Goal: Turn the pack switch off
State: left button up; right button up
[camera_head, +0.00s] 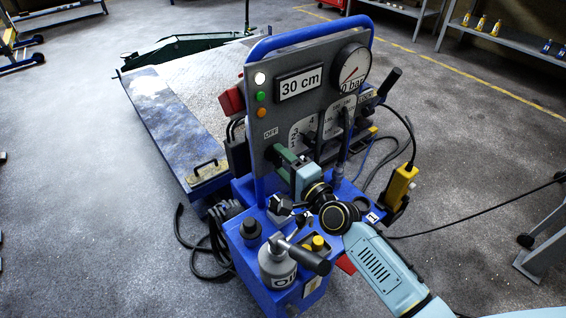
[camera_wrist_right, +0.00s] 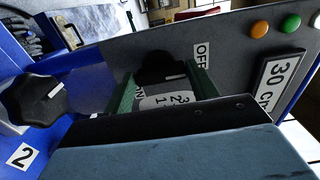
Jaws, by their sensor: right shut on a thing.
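The pack switch is a black knob (camera_wrist_right: 158,67) on the grey panel (camera_head: 262,100), with a white mark on its side. In the right wrist view an OFF label (camera_wrist_right: 202,52) lies to its right and a partly hidden ON label (camera_wrist_right: 140,92) below it. My right gripper (camera_head: 285,158) has green fingers; in the right wrist view they sit on both sides of the knob, shut on it. In the head view the gripper hides the knob, below the OFF label (camera_head: 270,133). I cannot tell exactly where the knob points. My left gripper is not in view.
The panel carries a 30 cm display (camera_head: 299,84), a gauge (camera_head: 350,67) and white, green and orange lamps. A lever (camera_head: 347,125) stands right of my gripper. A grey cylinder with a black handle (camera_head: 277,263) stands at the blue trolley's front. Cables lie on the floor.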

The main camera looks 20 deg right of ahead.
jog(key=o, duration=0.8)
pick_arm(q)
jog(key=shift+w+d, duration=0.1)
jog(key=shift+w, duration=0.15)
pick_arm(e)
jog(key=shift+o, duration=1)
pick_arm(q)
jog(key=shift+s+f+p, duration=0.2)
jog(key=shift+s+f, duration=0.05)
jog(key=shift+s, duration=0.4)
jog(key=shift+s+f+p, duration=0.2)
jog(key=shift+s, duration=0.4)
pick_arm(e)
jog(key=v, duration=1.3)
jog(key=shift+s, duration=0.2)
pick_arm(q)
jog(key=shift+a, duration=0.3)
